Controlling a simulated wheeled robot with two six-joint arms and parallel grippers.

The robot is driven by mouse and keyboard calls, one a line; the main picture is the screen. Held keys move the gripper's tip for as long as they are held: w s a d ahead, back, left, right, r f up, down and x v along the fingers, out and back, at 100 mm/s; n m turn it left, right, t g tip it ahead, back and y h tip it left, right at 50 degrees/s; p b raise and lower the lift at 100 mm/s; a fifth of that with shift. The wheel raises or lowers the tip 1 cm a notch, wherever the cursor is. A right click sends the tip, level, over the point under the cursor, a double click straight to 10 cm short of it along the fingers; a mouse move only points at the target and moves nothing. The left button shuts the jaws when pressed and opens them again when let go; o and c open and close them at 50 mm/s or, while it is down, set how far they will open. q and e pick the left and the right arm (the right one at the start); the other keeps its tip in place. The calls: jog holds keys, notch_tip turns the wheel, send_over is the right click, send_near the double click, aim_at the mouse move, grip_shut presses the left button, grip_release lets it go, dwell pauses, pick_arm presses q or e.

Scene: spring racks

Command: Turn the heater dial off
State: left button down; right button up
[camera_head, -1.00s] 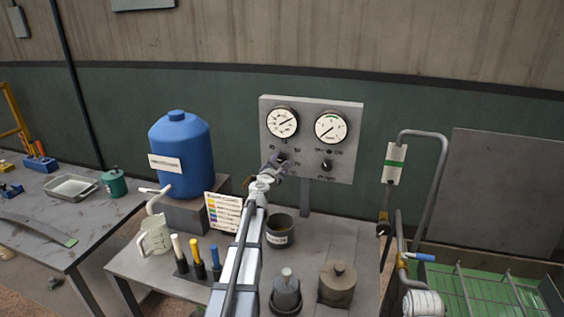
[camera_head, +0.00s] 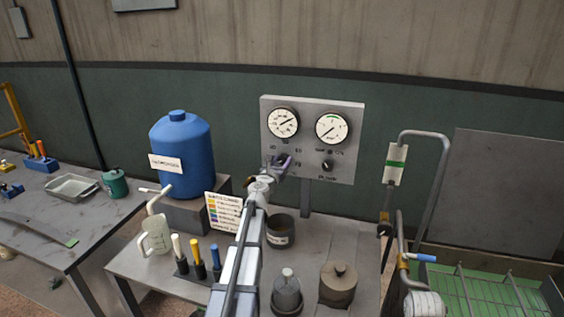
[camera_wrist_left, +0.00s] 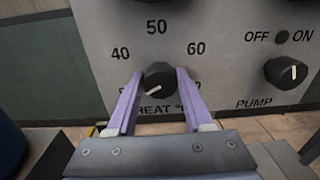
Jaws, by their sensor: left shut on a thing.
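The heater dial (camera_wrist_left: 159,80) is a black knob on the grey panel, with "HEAT" lettering under it and the numbers 40, 50 and 60 around it. Its white pointer mark points to the lower left in the left wrist view. My left gripper (camera_wrist_left: 158,84) is shut on the dial, one purple finger at each side. In the head view my left gripper (camera_head: 281,164) is at the panel's lower left and largely hides the dial. My right gripper is in neither view.
The pump knob (camera_wrist_left: 286,73), marked OFF and ON, sits right of the dial. Two gauges (camera_head: 283,123) (camera_head: 331,128) are above on the panel (camera_head: 308,103). A dark pot (camera_head: 281,231), a blue tank (camera_head: 182,150) and a colour chart (camera_head: 223,211) stand below and left.

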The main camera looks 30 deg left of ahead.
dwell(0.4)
pick_arm(q)
jog(key=shift+c, duration=1.4)
grip_release()
jog(key=shift+s, duration=0.1)
jog(key=v, duration=0.7)
jog(key=shift+s, duration=0.35)
jog(key=shift+d, duration=0.15)
